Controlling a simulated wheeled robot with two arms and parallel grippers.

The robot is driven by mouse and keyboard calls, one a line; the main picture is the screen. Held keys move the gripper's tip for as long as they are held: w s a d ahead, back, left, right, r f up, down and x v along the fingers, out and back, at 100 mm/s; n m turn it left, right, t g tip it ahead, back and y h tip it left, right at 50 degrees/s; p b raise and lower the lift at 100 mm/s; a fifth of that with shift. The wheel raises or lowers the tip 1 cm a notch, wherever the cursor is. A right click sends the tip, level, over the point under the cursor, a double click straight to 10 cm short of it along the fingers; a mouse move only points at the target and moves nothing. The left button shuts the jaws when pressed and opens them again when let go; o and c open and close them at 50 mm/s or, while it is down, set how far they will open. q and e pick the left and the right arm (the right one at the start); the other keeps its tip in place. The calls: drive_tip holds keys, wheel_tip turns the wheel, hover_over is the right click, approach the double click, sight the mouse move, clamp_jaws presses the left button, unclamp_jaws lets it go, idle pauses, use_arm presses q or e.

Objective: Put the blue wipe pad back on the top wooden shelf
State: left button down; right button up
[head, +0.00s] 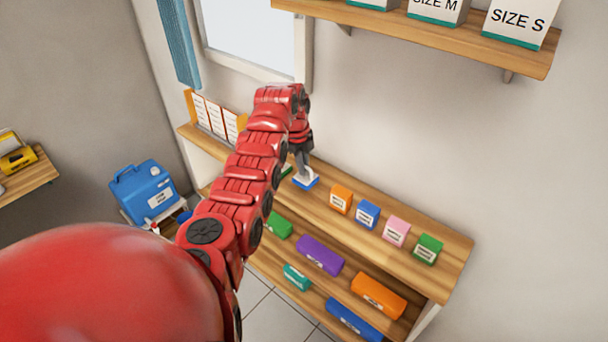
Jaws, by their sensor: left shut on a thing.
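My left gripper (303,175) points down over the top wooden shelf (425,271), left of the row of small boxes. It is shut on the blue wipe pad (306,183), which shows blue edges and a white upper side below the fingers. The pad is at or just above the board; I cannot tell if it touches. My left arm hides part of the shelf to its left. My right gripper is not in view.
Orange (341,199), blue (367,214), pink (396,231) and green (428,249) boxes stand right of the pad. A green item (285,170) lies left. Coloured packs fill lower shelves. A wall shelf (420,32) with glove boxes hangs above.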

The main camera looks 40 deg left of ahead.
use_arm(q)
drive_tip(key=shift+w+a+f+b, duration=0.1)
drive_tip(key=shift+w+f+b, duration=0.05)
drive_tip(key=shift+b, duration=0.3)
drive_tip(key=shift+w+a+b, duration=0.1)
drive_tip(key=shift+w+b, duration=0.15)
drive_tip(key=shift+b, duration=0.1)
drive_tip(key=shift+w, duration=0.1)
wheel_tip(320, 180, down, 3)
drive_tip(key=shift+p, duration=0.4)
drive_tip(key=shift+a, duration=0.1)
drive_tip(key=shift+f, duration=0.15)
drive_tip(key=c, duration=0.9)
unclamp_jaws()
